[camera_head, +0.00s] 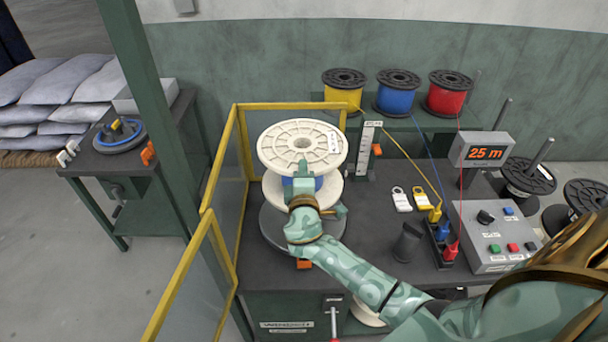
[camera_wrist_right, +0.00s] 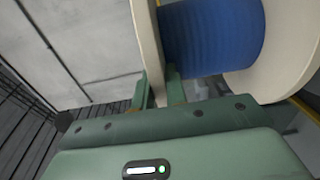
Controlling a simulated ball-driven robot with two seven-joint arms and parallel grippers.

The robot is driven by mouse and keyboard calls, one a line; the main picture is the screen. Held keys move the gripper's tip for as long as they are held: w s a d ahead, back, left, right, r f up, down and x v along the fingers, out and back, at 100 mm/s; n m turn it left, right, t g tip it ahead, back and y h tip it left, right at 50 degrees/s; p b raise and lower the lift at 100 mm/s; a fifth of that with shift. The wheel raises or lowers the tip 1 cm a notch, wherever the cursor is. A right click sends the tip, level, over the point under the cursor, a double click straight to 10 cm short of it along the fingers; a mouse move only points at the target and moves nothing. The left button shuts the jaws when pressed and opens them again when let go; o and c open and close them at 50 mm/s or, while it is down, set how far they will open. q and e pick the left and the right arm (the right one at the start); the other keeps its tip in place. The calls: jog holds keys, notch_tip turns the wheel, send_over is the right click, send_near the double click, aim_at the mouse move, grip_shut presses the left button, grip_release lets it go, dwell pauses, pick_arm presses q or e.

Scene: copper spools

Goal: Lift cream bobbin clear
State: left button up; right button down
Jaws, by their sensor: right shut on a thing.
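The cream bobbin (camera_head: 290,138), wound with blue line (camera_head: 318,183), is upright above the dark round plate (camera_head: 272,228) of the winding bench. Its upper flange carries a white label. My right gripper (camera_head: 302,172) reaches in from the front and is shut on a cream flange. In the right wrist view the fingers (camera_wrist_right: 160,88) lie on either side of the flange edge (camera_wrist_right: 148,40), with the blue winding (camera_wrist_right: 212,38) beside them. I cannot tell whether the bobbin's lower flange touches the plate. My left gripper is not in view.
A yellow-framed clear guard (camera_head: 228,170) stands left of and behind the bobbin. Yellow, blue and red spools (camera_head: 398,92) stand on the back shelf. A control box (camera_head: 492,240), a display (camera_head: 482,150) and a dark cup (camera_head: 408,242) are to the right.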

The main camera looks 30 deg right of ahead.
notch_tip(320, 180, up, 11)
jog(key=p, duration=0.7)
jog(key=shift+f, duration=0.25)
